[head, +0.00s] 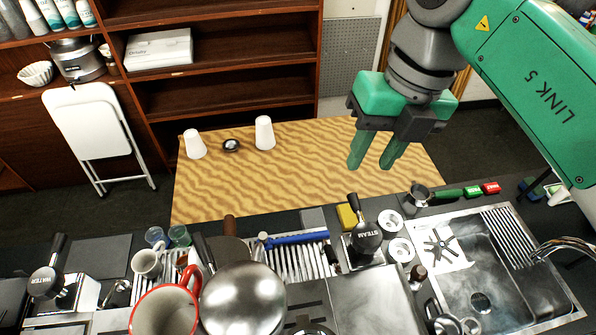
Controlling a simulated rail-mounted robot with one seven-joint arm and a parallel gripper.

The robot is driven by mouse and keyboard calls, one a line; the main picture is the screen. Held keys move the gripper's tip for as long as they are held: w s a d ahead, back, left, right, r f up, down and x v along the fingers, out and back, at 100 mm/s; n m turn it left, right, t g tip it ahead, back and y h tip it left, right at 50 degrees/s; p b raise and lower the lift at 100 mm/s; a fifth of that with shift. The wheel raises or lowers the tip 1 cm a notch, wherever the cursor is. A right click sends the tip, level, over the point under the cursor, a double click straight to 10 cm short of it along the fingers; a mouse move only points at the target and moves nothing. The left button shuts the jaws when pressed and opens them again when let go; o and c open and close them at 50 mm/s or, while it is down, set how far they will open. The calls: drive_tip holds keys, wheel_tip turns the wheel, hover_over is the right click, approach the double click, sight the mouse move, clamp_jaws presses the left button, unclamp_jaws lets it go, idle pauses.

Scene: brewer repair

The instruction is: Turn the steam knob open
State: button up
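The steam knob (366,236) is a dark rounded handle marked STEAM with a thin black lever sticking up and back. It sits on a metal block on the counter, right of the middle. My gripper (372,160) hangs above and beyond it in the picture, over the wooden table. Its two green fingers point down and stand apart, with nothing between them. The gripper appears clear of the knob. A similar dark knob marked WATER (45,281) is at the far left of the counter.
A blue-handled tool (297,238) and a yellow sponge (347,216) lie near the steam knob. A sink (485,290) is at right. The wooden table (310,150) behind has free room.

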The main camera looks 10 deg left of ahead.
sight(355, 197)
drive_tip(key=x, duration=0.7)
drive_tip(key=shift+d+f, duration=0.25)
drive_tip(key=shift+f, duration=0.1)
clamp_jaws()
